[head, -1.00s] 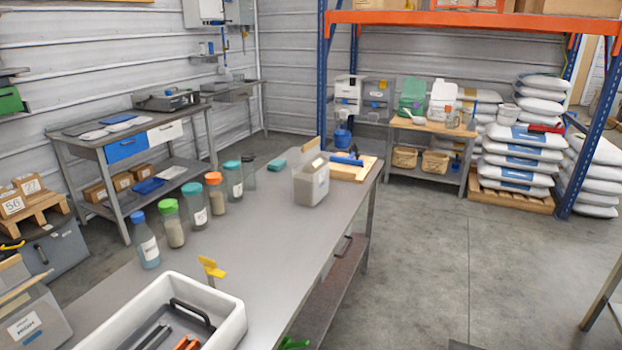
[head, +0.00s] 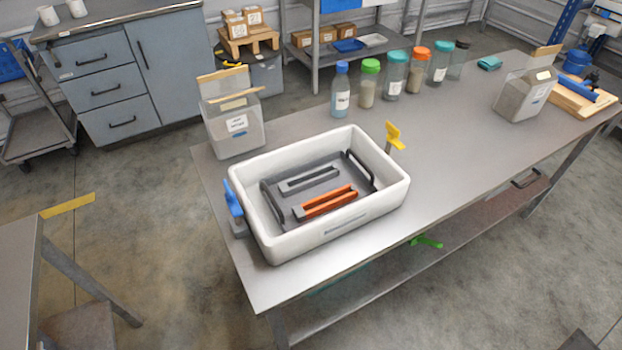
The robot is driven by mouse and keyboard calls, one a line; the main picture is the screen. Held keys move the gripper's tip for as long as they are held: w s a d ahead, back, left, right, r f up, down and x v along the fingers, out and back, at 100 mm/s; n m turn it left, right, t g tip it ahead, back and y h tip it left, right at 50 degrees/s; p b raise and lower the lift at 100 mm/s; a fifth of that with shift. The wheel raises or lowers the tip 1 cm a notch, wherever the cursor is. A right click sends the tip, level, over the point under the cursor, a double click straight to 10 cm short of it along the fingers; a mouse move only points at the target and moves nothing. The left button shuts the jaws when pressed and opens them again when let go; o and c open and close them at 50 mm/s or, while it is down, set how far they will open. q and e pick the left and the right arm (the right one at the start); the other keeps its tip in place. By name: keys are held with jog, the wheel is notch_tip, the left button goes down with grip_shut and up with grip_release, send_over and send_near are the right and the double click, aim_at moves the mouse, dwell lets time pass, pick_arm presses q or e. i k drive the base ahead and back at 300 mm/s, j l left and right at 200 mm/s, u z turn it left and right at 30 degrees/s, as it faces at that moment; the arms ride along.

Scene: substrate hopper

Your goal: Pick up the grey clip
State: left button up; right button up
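A white tub (head: 375,205) stands on the near left part of the steel bench. Inside it lies a dark grey tray with raised handles (head: 362,172). A long grey piece (head: 308,179), which looks like the grey clip, lies in this tray towards the back. An orange clip (head: 330,203) lies in front of it, roughly parallel. Neither of my grippers is in view.
A blue clamp (head: 233,200) is at the tub's left end and a yellow one (head: 393,134) at its right. A clear bin (head: 235,128) stands behind left. Several bottles (head: 368,84) line the back edge.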

aim_at(330, 171)
jog(key=k+j+z, duration=0.1)
jog(key=j+z, duration=0.2)
jog(key=z, duration=0.2)
jog(key=k+j+z, duration=0.15)
jog(key=j+z, duration=0.15)
jog(key=z, duration=0.2)
